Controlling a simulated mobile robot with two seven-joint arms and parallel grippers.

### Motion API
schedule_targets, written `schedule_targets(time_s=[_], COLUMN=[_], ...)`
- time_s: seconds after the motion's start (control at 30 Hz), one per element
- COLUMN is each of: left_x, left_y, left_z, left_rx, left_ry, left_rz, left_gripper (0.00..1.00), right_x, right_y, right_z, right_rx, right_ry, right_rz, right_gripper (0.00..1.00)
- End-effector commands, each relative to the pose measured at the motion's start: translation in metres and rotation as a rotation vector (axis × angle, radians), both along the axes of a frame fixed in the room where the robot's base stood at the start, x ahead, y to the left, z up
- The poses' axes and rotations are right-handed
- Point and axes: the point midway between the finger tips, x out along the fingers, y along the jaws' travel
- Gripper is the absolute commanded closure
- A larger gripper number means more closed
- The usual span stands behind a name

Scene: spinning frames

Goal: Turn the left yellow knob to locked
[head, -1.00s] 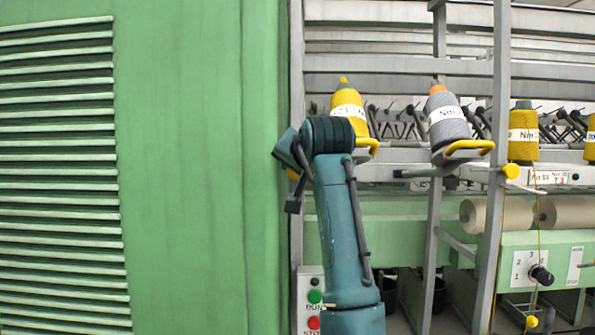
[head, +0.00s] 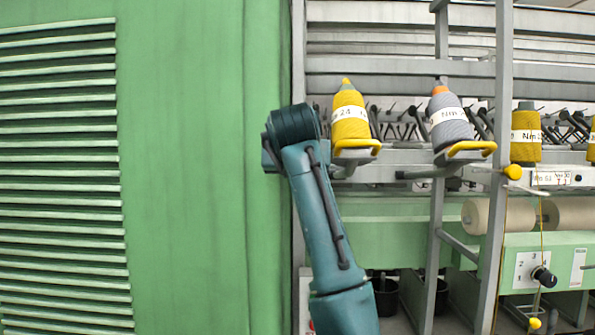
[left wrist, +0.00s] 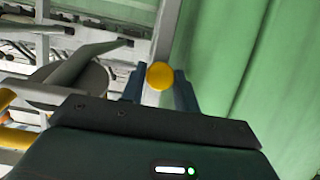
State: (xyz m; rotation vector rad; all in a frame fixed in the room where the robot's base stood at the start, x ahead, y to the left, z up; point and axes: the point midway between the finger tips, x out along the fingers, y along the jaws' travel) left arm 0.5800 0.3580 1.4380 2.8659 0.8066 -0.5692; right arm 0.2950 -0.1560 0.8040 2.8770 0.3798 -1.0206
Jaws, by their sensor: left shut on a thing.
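The left yellow knob (left wrist: 160,75) is in the left wrist view, a round yellow head against the grey post. My left gripper (left wrist: 158,88) has its two dark fingers on either side of it and is shut on it. In the head view my left arm covers this knob and the gripper fingers. Another yellow knob (head: 513,172) sits on the grey post to the right. I see no marking that shows which position the left knob is in. My right gripper is in neither view.
Yellow (head: 350,118) and grey (head: 448,115) yarn cones stand on yellow-rimmed holders close to the right of my arm. A green panel (head: 190,170) with a louvred vent fills the left. A black dial (head: 543,277) is at lower right.

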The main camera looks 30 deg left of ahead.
Motion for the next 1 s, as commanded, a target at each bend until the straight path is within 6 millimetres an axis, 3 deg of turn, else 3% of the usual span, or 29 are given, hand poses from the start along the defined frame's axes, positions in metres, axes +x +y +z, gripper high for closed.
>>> schedule_targets(time_s=[0.43,0.47,0.7,1.0], left_x=[-0.0001,-0.0001,-0.0004,-0.0014], left_y=[0.0001,0.0001,0.0005,0.0024], left_z=[0.0001,0.0001,0.0001,0.0003], left_rx=[-0.011,-0.011,-0.009,-0.009], left_ry=[-0.007,-0.007,-0.007,-0.007], left_rz=[0.0,0.0,0.001,0.007], left_gripper=[0.92,0.69,0.49,0.48], right_x=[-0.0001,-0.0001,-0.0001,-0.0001], right_y=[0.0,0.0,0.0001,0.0], right_z=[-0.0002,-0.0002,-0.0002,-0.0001], right_rx=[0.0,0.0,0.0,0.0], right_ry=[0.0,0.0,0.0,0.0], right_rz=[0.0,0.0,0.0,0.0], right_gripper=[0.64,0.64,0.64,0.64])
